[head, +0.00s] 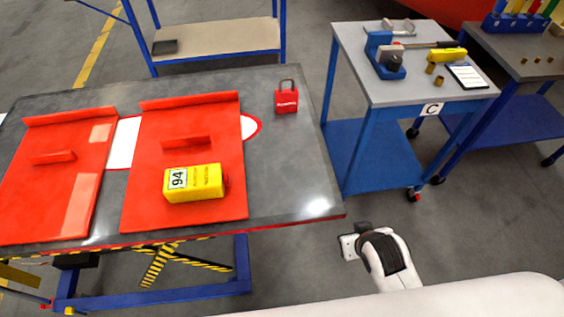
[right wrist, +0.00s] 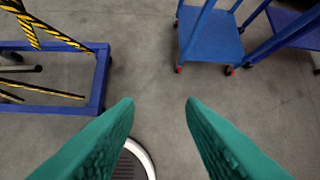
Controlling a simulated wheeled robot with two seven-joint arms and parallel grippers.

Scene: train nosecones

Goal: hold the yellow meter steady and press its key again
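The yellow meter (head: 205,185) lies on the right-hand red panel (head: 150,205) in the head view, near the table's front edge. A white label reading 94 is at its left end, and a red part (head: 227,180) sticks out at its right end. I cannot make out the key clearly. My right gripper (right wrist: 160,102) shows in the right wrist view as two teal fingers, wide apart, with only floor between them. In the head view my right arm is off the table's front right corner, apart from the meter; its fingertips are not seen there. My left gripper is in neither view.
A second red panel (head: 45,185) lies to the left on the dark table (head: 290,170). A red padlock (head: 286,97) stands at the back right. A blue cart (head: 385,90) with tools is to the right, across a floor gap. The table's right front is clear.

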